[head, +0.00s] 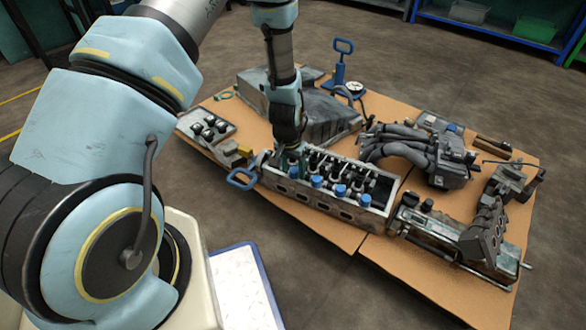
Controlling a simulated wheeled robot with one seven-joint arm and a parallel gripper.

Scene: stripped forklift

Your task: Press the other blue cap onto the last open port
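My gripper (289,160) points down at the left end of this part, right above or behind the leftmost cap. Its fingers are small and dark here, so I cannot tell whether they touch or hold that cap. I cannot make out an open port.
A tray of dark round pieces (208,128) lies left. A grey cover (325,118) is behind, a manifold (415,150) right, and more metal parts (485,235) near right. Bare cardboard shows in front.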

